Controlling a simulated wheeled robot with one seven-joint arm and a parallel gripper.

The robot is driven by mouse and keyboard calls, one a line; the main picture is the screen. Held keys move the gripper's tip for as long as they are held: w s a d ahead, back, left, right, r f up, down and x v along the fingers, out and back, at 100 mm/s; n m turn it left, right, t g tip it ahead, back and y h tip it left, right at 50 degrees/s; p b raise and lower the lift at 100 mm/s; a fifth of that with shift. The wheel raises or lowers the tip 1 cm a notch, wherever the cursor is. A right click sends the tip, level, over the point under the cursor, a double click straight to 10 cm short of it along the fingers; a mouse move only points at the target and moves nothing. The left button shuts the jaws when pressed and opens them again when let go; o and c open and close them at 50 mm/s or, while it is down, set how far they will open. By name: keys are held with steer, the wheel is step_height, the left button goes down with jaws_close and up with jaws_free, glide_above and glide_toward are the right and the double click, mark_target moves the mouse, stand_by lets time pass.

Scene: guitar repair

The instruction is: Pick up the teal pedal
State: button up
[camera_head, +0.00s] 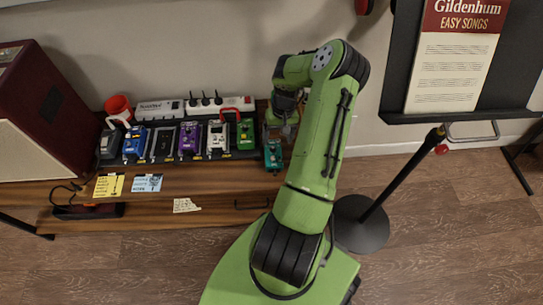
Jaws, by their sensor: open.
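The teal pedal (273,154) lies near the right end of the wooden bench, a little apart from the row of pedals and close beside my green arm. My gripper (284,128) is directly above it in the picture, pointing down. Its jaws are small and partly dark against the bench, but they are open with nothing seen between them. I cannot tell from this view how much height separates the fingertips from the pedal.
A pedalboard with several pedals, including a green one (245,134) and a purple one (190,138), stands left of the teal pedal. A speaker cabinet (45,110) stands left; a music stand (361,222) stands right.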

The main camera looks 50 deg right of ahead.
mark_target(274, 155)
steer(key=f+b, duration=0.1)
steer(key=f, duration=0.1)
steer(key=a+f+b, duration=0.1)
steer(key=f, duration=0.2)
steer(key=f+b, duration=0.1)
steer(key=f, duration=0.2)
steer(key=shift+w+a+f, duration=0.1)
steer(key=shift+a+f, duration=0.15)
steer(key=shift+a, duration=0.05)
steer(key=shift+r, duration=0.1)
steer(key=shift+c, duration=0.2)
steer(key=c, duration=1)
